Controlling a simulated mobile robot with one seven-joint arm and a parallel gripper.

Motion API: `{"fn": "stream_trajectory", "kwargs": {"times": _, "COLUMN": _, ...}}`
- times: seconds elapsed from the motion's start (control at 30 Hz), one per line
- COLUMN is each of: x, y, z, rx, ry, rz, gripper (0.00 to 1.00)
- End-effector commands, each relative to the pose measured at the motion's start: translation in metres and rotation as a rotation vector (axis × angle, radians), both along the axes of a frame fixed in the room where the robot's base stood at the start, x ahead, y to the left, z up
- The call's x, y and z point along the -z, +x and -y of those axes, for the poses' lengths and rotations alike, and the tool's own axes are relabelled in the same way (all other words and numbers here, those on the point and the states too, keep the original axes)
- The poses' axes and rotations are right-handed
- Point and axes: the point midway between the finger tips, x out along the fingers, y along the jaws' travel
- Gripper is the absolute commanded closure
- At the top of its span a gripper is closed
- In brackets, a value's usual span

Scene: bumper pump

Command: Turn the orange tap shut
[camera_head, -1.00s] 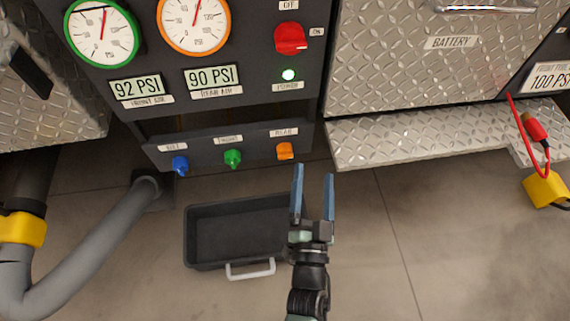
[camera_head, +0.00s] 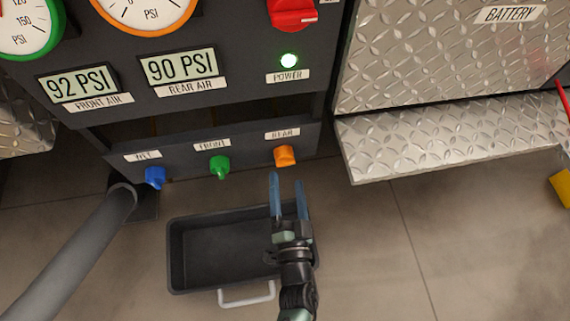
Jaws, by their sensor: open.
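The orange tap (camera_head: 284,156) is on the lower dark panel, under the label REAR, at the right end of the row of taps. My gripper (camera_head: 287,180) is below the orange tap in the picture, with its two blue fingers pointing up toward it. The fingers are apart with nothing between them. A gap shows between the fingertips and the tap in the picture; the depth between them is hard to tell.
A green tap (camera_head: 219,167) and a blue tap (camera_head: 155,177) sit to the left on the same panel. A black tray (camera_head: 176,262) lies on the floor below. A metal step (camera_head: 450,139) juts out at the right. A grey hose (camera_head: 82,249) runs at the left.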

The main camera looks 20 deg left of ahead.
Motion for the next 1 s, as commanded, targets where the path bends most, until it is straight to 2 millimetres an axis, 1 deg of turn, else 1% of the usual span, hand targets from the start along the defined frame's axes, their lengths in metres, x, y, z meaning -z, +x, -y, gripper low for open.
{"fn": "stream_trajectory", "kwargs": {"times": 0.03, "x": 0.003, "y": 0.01, "z": -0.006, "rx": -0.001, "ry": 0.001, "rz": 0.005, "gripper": 0.16}}
{"fn": "stream_trajectory", "kwargs": {"times": 0.1, "x": 0.003, "y": 0.022, "z": -0.013, "rx": -0.001, "ry": 0.001, "rz": 0.005, "gripper": 0.16}}
{"fn": "stream_trajectory", "kwargs": {"times": 0.3, "x": 0.002, "y": 0.045, "z": -0.025, "rx": -0.001, "ry": 0.0, "rz": 0.002, "gripper": 0.16}}
{"fn": "stream_trajectory", "kwargs": {"times": 0.5, "x": 0.0, "y": 0.052, "z": -0.029, "rx": 0.0, "ry": -0.001, "rz": 0.0, "gripper": 0.16}}
{"fn": "stream_trajectory", "kwargs": {"times": 0.7, "x": 0.0, "y": 0.052, "z": -0.029, "rx": 0.001, "ry": -0.001, "rz": 0.0, "gripper": 0.16}}
{"fn": "stream_trajectory", "kwargs": {"times": 0.73, "x": 0.0, "y": 0.052, "z": -0.029, "rx": 0.001, "ry": -0.001, "rz": 0.0, "gripper": 0.17}}
{"fn": "stream_trajectory", "kwargs": {"times": 0.77, "x": 0.0, "y": 0.052, "z": -0.029, "rx": 0.001, "ry": -0.001, "rz": 0.0, "gripper": 0.23}}
{"fn": "stream_trajectory", "kwargs": {"times": 0.8, "x": 0.0, "y": 0.052, "z": -0.029, "rx": 0.001, "ry": -0.001, "rz": 0.0, "gripper": 0.3}}
{"fn": "stream_trajectory", "kwargs": {"times": 0.87, "x": 0.0, "y": 0.052, "z": -0.029, "rx": 0.0, "ry": -0.001, "rz": 0.0, "gripper": 0.41}}
{"fn": "stream_trajectory", "kwargs": {"times": 1.0, "x": 0.0, "y": 0.052, "z": -0.029, "rx": 0.0, "ry": -0.001, "rz": 0.0, "gripper": 0.66}}
